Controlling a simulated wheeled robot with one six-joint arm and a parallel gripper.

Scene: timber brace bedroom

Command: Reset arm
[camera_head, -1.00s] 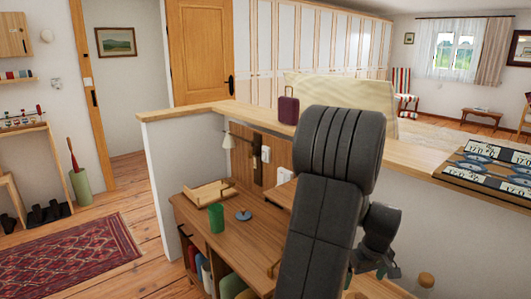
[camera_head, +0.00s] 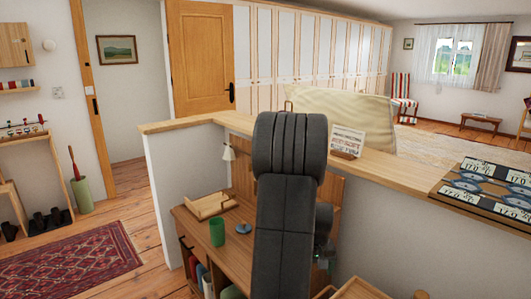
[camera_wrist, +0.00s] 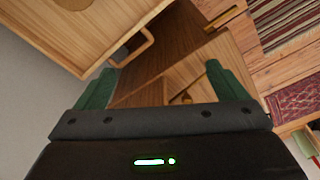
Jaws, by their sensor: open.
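My arm (camera_head: 284,220) stands raised in the middle of the head view, in front of the desk. My gripper (camera_wrist: 163,88) shows in the wrist view with its two green fingers wide apart and nothing between them. In the head view my gripper is mostly hidden behind my arm; only a small dark part of the wrist shows at its right side.
The desk (camera_head: 188,215) bears a green cup (camera_head: 217,232), a wooden tray (camera_head: 196,210) and a small blue item (camera_head: 244,228). A wooden ledge (camera_head: 405,170) runs behind, with a card stand (camera_head: 347,141). Wooden furniture (camera_wrist: 75,25) is close to my gripper.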

